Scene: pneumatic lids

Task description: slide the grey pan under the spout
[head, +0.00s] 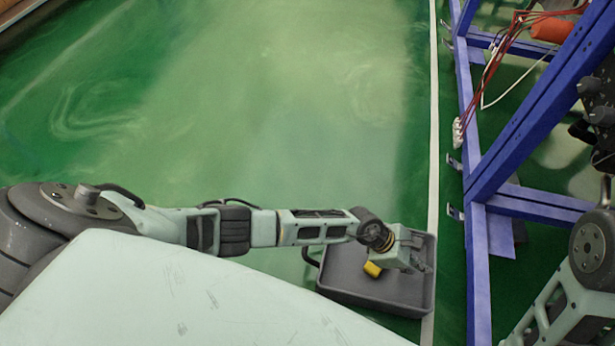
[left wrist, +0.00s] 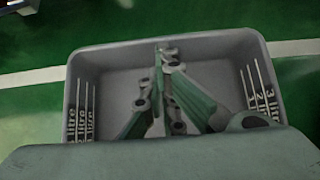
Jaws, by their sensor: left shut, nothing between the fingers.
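The grey pan (head: 362,290) is a shallow rectangular tray on the green floor at the lower middle of the head view. Its right side lies over the white floor line. My left gripper (head: 422,266) is shut and empty, over the pan's right part; whether it touches the pan is hard to tell. My wrist hides the pan's near side. I cannot make out the spout. My right gripper is out of view.
A blue metal frame (head: 474,240) stands right of the pan, with a narrow strip of floor between. Red cables (head: 485,80) and a white power strip (head: 457,133) hang on it. The green floor (head: 250,100) beyond the pan is clear. My right arm is at the lower right.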

